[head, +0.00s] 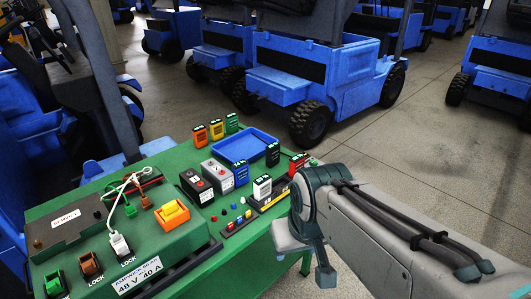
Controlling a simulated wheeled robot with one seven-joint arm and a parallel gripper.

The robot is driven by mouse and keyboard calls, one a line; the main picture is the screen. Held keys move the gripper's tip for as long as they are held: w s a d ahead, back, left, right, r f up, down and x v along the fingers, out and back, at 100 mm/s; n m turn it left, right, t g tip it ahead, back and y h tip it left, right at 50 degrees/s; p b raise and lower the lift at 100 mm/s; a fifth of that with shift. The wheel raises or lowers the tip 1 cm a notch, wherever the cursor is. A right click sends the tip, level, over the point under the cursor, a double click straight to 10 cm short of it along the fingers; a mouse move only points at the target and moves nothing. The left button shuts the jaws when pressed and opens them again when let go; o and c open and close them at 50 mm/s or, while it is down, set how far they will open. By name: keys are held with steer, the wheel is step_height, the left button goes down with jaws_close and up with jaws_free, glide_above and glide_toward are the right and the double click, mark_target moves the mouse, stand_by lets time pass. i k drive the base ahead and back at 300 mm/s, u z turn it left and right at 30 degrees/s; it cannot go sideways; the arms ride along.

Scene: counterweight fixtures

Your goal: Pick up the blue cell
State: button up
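The blue cell (240,173) is a small upright block with a dark, marked top. It stands on the green table (165,160), just in front of the blue tray (263,136) and close to the right side of a grey battery block (216,176). I cannot tell whether it touches that block. My arm reaches in from the lower right, and its bent joint is over the table's right edge, to the right of the blue cell and apart from it. My gripper's fingers do not show.
Black (272,154), white (262,188) and red (299,163) cells stand to the right. A green charger box (140,245) fills the left front. Blue forklifts (325,75) stand behind.

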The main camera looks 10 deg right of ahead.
mark_target(240, 168)
steer(key=k, duration=0.45)
steer(key=z, duration=0.35)
steer(key=i, duration=1.05)
steer(key=u, duration=0.65)
steer(key=i, duration=0.4)
steer(key=u, duration=0.3)
